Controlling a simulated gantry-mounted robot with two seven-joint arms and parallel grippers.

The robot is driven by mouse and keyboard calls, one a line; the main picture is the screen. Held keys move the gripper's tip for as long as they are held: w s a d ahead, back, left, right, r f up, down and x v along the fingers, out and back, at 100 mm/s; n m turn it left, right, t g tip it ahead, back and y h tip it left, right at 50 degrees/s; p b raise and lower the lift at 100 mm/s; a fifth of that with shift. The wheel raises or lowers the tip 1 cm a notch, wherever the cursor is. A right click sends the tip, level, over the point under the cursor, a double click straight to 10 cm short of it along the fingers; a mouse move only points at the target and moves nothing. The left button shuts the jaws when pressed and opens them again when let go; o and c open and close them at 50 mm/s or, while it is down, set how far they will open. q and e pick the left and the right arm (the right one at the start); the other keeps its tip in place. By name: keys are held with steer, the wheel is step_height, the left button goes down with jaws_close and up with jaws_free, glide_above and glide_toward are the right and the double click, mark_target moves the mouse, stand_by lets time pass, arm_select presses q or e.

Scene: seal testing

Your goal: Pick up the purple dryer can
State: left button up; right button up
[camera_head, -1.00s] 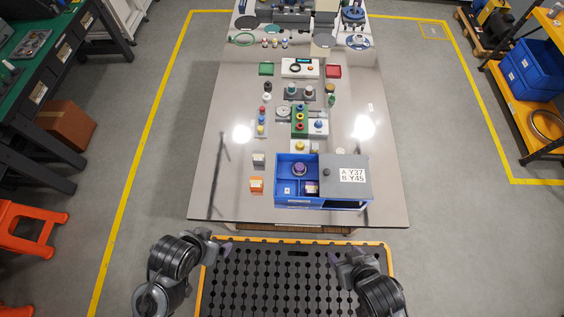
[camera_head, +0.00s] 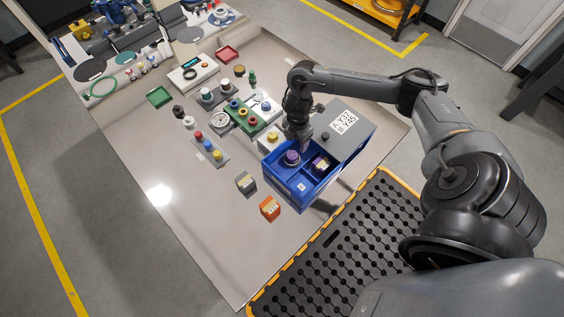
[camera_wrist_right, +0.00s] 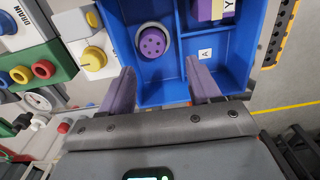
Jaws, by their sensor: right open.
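The purple dryer can (camera_head: 291,158) stands upright in a compartment of the blue box (camera_head: 294,196). In the right wrist view its round purple top with small dark holes (camera_wrist_right: 152,43) shows inside a pale ring. My right gripper (camera_wrist_right: 160,80) is open and empty, its two purple fingers apart at the near edge of the box, with the can beyond them in the picture. In the head view the right gripper (camera_head: 299,137) hangs over the box, close to the can. My left gripper is out of view.
A purple labelled block (camera_head: 321,164) lies in another compartment. A yellow-button unit (camera_head: 272,137), an orange block (camera_head: 270,208) and a grey block (camera_head: 246,183) stand close by. The table's left front is clear.

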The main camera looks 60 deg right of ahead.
mark_target(292, 155)
steer(key=f, duration=0.2)
steer(key=w+f, duration=0.1)
steer(key=f, duration=0.1)
steer(key=shift+w+a+b, duration=0.1)
steer(key=shift+a+b, duration=0.15)
steer(key=shift+b, duration=0.05)
steer(key=shift+d+f+b, duration=0.1)
steer(key=shift+f+b, duration=0.35)
steer(key=shift+f, duration=2.75)
steer(key=c, duration=0.9)
steer(key=shift+w+r, duration=0.1)
steer(key=shift+r, duration=0.05)
